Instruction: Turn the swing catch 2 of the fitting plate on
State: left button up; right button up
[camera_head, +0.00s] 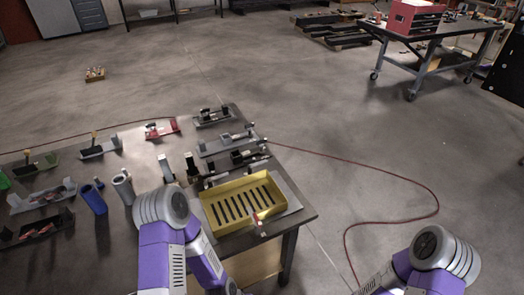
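Several small plates with parts mounted on them stand on the table, and I cannot tell which is the fitting plate or pick out swing catch 2. At the table's back right are a grey plate with dark parts (212,118), a long grey plate (226,143) and a plate with black blocks (238,160). A red plate (162,129) is left of them. My two arms show only as purple and grey links at the bottom. Neither gripper is visible.
A yellow slotted tray (281,204) sits at the table's right front corner, beside my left arm. A blue cylinder (93,199) and a grey cylinder (123,188) stand left of that arm.

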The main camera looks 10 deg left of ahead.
aim_at(249, 162)
jog(key=z, duration=1.5)
jog(key=i, duration=1.2)
jog(key=u, duration=3.55)
